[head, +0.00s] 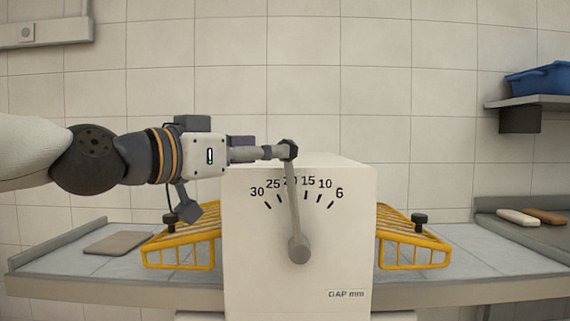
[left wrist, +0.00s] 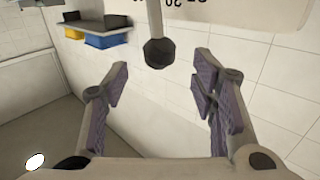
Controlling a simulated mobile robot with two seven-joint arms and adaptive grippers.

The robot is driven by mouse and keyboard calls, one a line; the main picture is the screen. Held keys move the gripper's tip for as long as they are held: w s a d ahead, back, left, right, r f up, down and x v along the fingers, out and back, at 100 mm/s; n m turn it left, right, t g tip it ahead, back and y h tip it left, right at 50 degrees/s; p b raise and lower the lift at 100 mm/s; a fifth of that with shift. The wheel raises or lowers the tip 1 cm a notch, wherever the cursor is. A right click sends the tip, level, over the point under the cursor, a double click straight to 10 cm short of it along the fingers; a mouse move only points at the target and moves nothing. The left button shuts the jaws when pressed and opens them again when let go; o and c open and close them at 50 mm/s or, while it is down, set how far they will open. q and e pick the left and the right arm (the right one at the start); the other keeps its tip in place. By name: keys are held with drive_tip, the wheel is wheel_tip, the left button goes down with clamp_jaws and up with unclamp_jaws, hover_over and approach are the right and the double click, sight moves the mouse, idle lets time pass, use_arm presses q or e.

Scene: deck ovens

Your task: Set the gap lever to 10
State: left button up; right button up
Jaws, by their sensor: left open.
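The gap lever (head: 294,205) is a grey rod on a round pivot at the front of a white machine box (head: 340,265). It stands nearly upright, tilted slightly left, and covers the 20 on the printed scale. The scale reads 30, 25, 20, 15, 10, 6 from left to right. The lever has a dark knob (head: 290,149) at its top. My left gripper (head: 268,152) reaches in from the left at knob height. In the left wrist view the gripper (left wrist: 163,98) is open, with the knob (left wrist: 159,53) ahead between its fingers; contact is not visible. My right gripper is out of view.
Yellow wire guards (head: 180,243) and (head: 412,240) flank the box over a grey counter. A flat grey-brown board (head: 117,243) lies at left. A blue bin (head: 540,79) sits on a shelf at upper right. The wall space above the box is clear.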

use_arm(q)
drive_tip(key=x, duration=0.6)
drive_tip(key=shift+w+d, duration=0.25)
drive_tip(key=shift+d, duration=0.05)
clamp_jaws()
